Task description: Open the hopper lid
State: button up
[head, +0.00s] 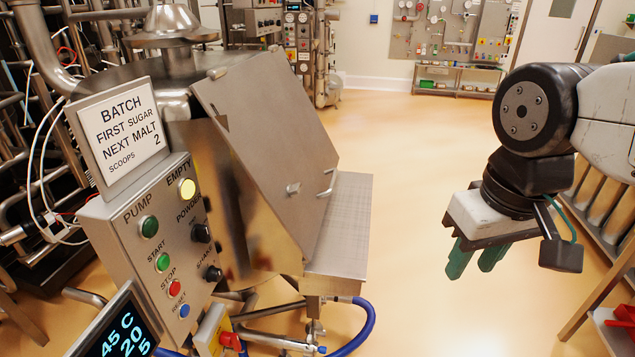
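The hopper (236,225) is a steel vessel left of the middle. Its lid (262,125) is a flat, slanted metal panel that lies down over the hopper's sloping front and looks shut. A small bar handle (328,184) sits near the lid's lower right edge, with a small latch-like fitting (293,188) to its left. My gripper (472,270) hangs at the right, pointing down, well apart from the lid and handle. Its two green fingers have a gap between them with nothing in it. The inside of the hopper is hidden.
A perforated metal shelf (345,225) juts out beside the lid. A control box (155,250) with buttons and a batch sign (118,128) stands front left. A blue hose (366,325) runs below. The floor (420,150) between hopper and gripper is clear. Racks (605,200) line the right edge.

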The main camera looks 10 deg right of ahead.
aim_at(276, 135)
jog(key=u, duration=0.35)
jog(key=i, duration=1)
